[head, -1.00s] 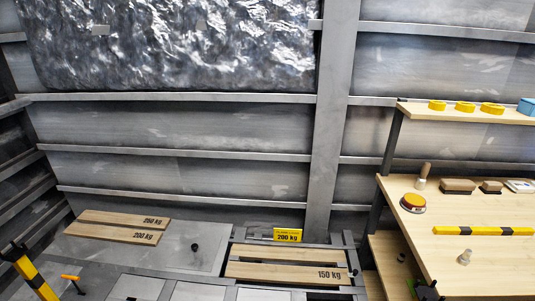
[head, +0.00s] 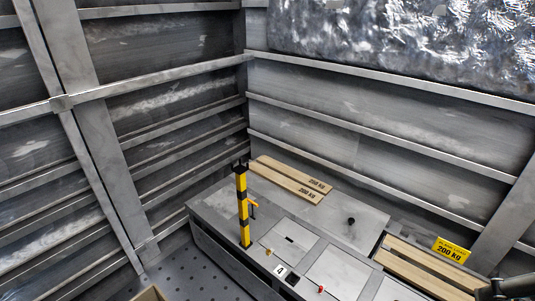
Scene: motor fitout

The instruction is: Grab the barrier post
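The barrier post (head: 241,212) is a tall yellow and black banded post with a dark forked top. It stands upright at the left front edge of the grey bench in the head view. A small orange-yellow handle (head: 253,204) sticks out from its right side. My gripper (head: 508,288) shows only as a dark piece cut off at the lower right edge. It is well to the right of the post and apart from it. Its fingers cannot be made out.
The grey bench (head: 345,235) has low hatches and a black knob. Wooden planks (head: 283,183) marked 200 kg lie behind the post. More planks (head: 430,270) sit by a yellow 200 kg sign (head: 452,250). Dark perforated floor (head: 185,272) is open left of the bench.

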